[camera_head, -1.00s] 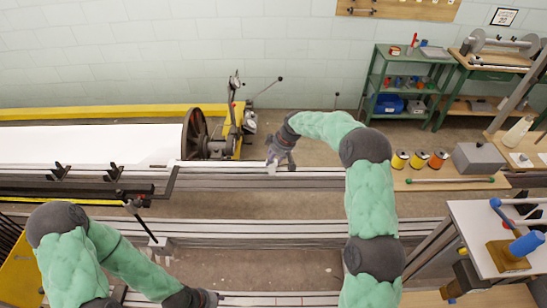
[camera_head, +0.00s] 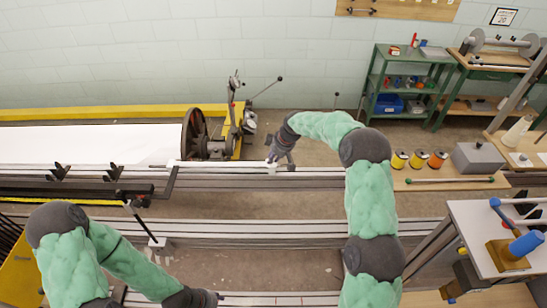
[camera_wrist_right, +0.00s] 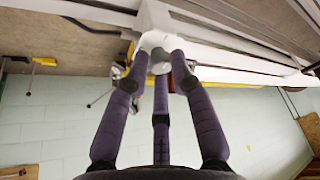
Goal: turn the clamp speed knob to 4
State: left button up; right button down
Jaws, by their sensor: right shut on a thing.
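The clamp speed knob (camera_wrist_right: 160,62) is a small pale round knob below a white housing (camera_wrist_right: 168,22) in the right wrist view. Any dial marks or numbers are not readable. My right gripper (camera_wrist_right: 158,66) has its purple fingers closed around the knob. In the head view my right gripper (camera_head: 273,159) is at a small white block on the long metal rails; its fingers hide the knob there. My left gripper (camera_head: 217,295) is low at the bottom of the head view, away from the knob, and its fingers are too small to read.
Long metal rails (camera_head: 320,178) run across the middle. A dark wheel (camera_head: 195,134) and levers stand at the left beside a white sheet (camera_head: 90,143). Coloured spools (camera_head: 418,160) and a grey box (camera_head: 478,158) sit on a bench at the right.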

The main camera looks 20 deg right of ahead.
jog(key=shift+a+m, duration=0.1)
jog(key=shift+m, duration=0.2)
jog(key=shift+s+a+m+h+b, duration=0.1)
jog(key=shift+m+h+b, duration=0.4)
jog(key=shift+m, duration=0.4)
jog(key=shift+a+f+m+t+h+b, duration=0.1)
jog(key=shift+m+t+h+b, duration=0.3)
jog(key=shift+m+b, duration=0.7)
jog(key=m+b, duration=0.2)
jog(key=m+h+b, duration=0.1)
jog(key=m+b, duration=0.1)
jog(key=m+h+b, duration=0.1)
jog(key=m+b, duration=0.1)
jog(key=shift+a+m+b, duration=0.25)
jog(key=shift+m+b, duration=0.05)
jog(key=shift+b, duration=0.1)
jog(key=shift+a+m+h+b, duration=0.1)
jog(key=shift+m+h+b, duration=0.45)
jog(key=shift+m, duration=0.25)
jog(key=m+h+b, duration=0.1)
jog(key=m, duration=0.1)
jog(key=shift+m+g, duration=0.3)
jog(key=shift+a+r+m+g+h, duration=0.1)
jog(key=shift+m+g+h, duration=0.1)
jog(key=shift+m, duration=0.45)
jog(key=shift+r+m+g+h, duration=0.1)
jog(key=shift+m+g, duration=0.1)
jog(key=shift+m, duration=0.45)
jog(key=shift+w, duration=0.2)
